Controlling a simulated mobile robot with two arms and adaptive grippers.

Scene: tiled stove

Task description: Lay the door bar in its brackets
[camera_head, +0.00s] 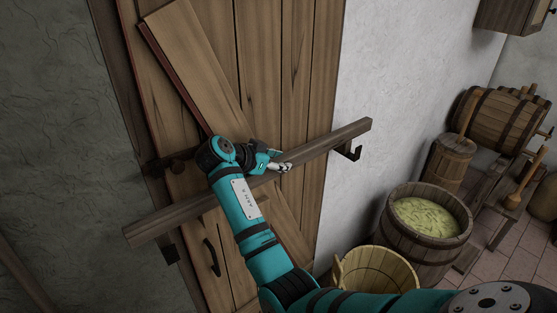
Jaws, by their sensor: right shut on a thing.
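The door bar (325,144) is a long grey-brown wooden beam. It lies slanted across the picture in front of the plank door (255,50). My right gripper (284,168) is shut on the bar near its middle. The right bracket (351,151), a dark hook on the white wall, shows just below the bar's right end. I cannot tell whether the bar touches either bracket. My right forearm hides part of the bar and door. My left gripper is not in view.
A black door handle (211,257) is below the bar. A wooden bucket (376,275) and an open barrel (427,249) of pale green contents stand at right. Behind them are a churn (448,162) and a lying barrel (493,118). White wall (400,60) is clear above the bar.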

